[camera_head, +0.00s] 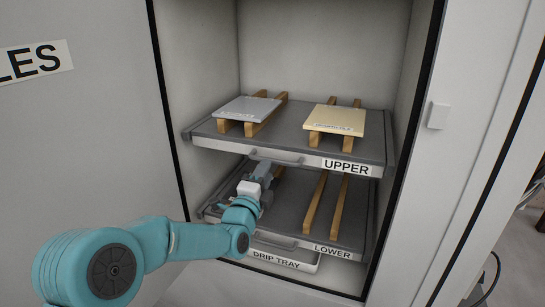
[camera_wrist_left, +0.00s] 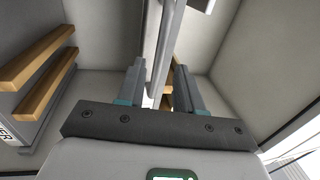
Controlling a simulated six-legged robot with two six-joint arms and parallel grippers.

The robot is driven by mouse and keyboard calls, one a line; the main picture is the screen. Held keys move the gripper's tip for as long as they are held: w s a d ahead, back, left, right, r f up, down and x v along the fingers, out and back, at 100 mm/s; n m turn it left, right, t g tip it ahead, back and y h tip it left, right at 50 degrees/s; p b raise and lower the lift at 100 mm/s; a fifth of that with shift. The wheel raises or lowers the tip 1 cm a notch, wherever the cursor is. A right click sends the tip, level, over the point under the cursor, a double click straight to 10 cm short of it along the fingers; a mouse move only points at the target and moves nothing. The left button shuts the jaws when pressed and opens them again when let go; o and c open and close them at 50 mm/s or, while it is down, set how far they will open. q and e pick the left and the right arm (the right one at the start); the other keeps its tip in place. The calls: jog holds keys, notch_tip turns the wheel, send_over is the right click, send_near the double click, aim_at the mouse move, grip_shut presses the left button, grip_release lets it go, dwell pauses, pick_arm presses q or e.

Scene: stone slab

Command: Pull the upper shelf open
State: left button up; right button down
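The upper shelf (camera_head: 286,132) is a grey tray labelled UPPER, sitting inside the open cabinet. Its front handle (camera_head: 277,158) is a bar left of the label. My left gripper (camera_head: 262,166) is below the left part of this handle, reaching up towards it. In the left wrist view, its two fingers (camera_wrist_left: 160,85) stand apart on either side of a pale bar (camera_wrist_left: 165,45), which looks like the handle or shelf front. Gaps seem to show beside the bar, so the fingers look open around it. Contact is not clear. My right gripper is in neither view.
Two flat plates, one grey (camera_head: 246,108) and one cream (camera_head: 336,120), rest on wooden rails on the upper shelf. The lower shelf (camera_head: 290,205) has bare rails, with a drip tray (camera_head: 283,258) under it. The cabinet wall (camera_head: 405,100) is to the right.

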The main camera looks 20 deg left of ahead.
pick_arm(q)
jog(key=w, duration=0.3)
jog(key=w+r+p, duration=0.1)
jog(key=w, duration=0.1)
jog(key=shift+w+d, duration=0.2)
jog(key=shift+w, duration=0.1)
grip_shut()
